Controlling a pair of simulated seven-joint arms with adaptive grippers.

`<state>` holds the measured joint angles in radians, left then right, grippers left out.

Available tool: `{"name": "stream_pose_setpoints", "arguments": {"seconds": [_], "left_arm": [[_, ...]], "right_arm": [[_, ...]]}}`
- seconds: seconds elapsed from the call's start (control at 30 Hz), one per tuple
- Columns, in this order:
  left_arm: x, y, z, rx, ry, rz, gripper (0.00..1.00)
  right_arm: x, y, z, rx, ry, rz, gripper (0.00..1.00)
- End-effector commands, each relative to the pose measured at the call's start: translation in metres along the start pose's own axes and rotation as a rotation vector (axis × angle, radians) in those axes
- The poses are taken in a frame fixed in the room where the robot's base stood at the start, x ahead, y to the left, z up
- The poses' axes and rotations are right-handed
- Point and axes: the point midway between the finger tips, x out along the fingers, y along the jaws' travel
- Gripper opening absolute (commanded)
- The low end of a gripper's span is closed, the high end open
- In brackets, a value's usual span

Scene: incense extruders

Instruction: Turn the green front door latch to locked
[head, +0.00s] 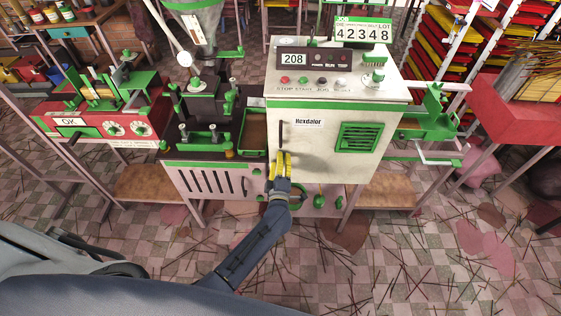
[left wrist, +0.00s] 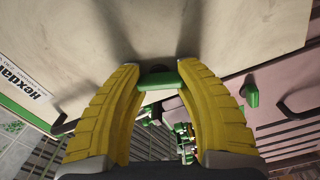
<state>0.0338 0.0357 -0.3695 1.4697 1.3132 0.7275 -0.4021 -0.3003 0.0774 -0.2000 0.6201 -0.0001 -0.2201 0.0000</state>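The green front door latch (left wrist: 157,80) is a short bar on the pale door face in the left wrist view. It lies crosswise in that picture, between the fingertips. My left gripper (head: 283,163) has yellow fingers and reaches the lower left part of the white machine's front door (head: 310,160) in the head view. In the left wrist view my left gripper (left wrist: 158,78) has its fingers apart, one at each end of the latch; firm contact cannot be told. The gripper hides the latch in the head view. My right gripper is not in view.
A dark door handle (head: 281,133) and a green vent (head: 359,137) are on the machine's front. Another green knob (left wrist: 251,90) sits beside the fingers in the wrist view. A red machine (head: 100,122) stands left and a red-topped table (head: 510,115) right. Thin sticks litter the floor.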

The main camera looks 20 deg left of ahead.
Motion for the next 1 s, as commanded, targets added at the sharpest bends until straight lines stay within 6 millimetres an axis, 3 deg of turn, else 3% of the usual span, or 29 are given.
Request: {"name": "stream_pose_setpoints", "arguments": {"seconds": [0.03,0.27,0.67,1.0], "left_arm": [[0.000,-0.001,-0.001,0.001,0.001,-0.001,0.41],[0.000,0.000,0.000,0.000,0.000,0.000,0.67],[-0.010,-0.001,0.001,-0.001,-0.002,-0.002,0.67],[-0.067,-0.001,0.001,-0.001,-0.001,-0.002,0.67]], "right_arm": [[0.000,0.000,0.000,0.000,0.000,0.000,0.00],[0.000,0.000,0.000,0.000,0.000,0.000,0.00],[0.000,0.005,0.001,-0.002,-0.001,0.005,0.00],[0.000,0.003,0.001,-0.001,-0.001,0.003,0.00]]}}
